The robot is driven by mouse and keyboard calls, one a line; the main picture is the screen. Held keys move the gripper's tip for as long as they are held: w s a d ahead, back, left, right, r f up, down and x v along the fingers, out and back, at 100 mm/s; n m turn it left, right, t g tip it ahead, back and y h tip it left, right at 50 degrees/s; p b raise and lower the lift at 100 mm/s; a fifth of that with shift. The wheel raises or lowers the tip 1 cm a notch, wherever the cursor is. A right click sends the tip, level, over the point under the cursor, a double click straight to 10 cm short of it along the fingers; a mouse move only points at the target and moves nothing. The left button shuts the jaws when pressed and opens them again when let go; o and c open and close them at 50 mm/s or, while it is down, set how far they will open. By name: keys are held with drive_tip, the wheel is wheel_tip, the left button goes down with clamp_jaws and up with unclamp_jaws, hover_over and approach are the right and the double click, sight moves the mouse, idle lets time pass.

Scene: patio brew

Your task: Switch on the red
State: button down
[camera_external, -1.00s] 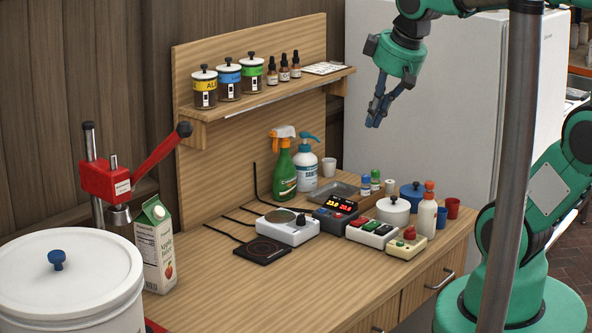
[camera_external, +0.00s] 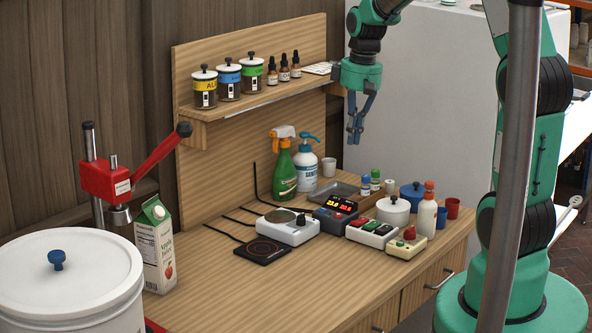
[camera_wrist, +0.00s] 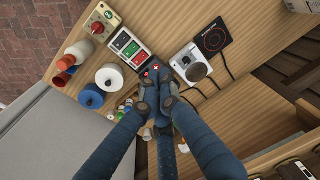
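A white switch box (camera_external: 371,234) with red and green rockers on a dark face stands on the bench, right of centre. It also shows in the wrist view (camera_wrist: 127,47), up and left of my fingertips. Beside it is a beige box (camera_external: 406,246) with a red knob, at the upper left in the wrist view (camera_wrist: 101,21). My gripper (camera_external: 354,140) hangs fingers down above the back of the bench, well clear of both boxes. Its blue fingers are brought together and empty, as the wrist view shows (camera_wrist: 156,92). I cannot tell the rockers' positions.
A white lidded pot (camera_external: 393,211) and a bottle (camera_external: 427,217) stand close behind. The front of the bench is clear.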

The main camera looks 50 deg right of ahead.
drive_tip(key=g, duration=0.1)
hover_over(356, 222)
drive_tip(key=d, duration=0.3)
wheel_tip(356, 222, down, 10)
drive_tip(key=shift+w+r+y, duration=0.1)
drive_tip(key=shift+w+y, duration=0.05)
drive_tip(key=shift+y, duration=0.25)
drive_tip(key=f, duration=0.4)
drive_tip(key=a+f+b, duration=0.1)
drive_tip(key=f, duration=0.9)
drive_tip(key=shift+a+b, duration=0.3)
drive_tip(key=shift+a, duration=0.05)
drive_tip(key=shift+a+f, duration=0.55)
drive_tip(key=shift+f, duration=0.05)
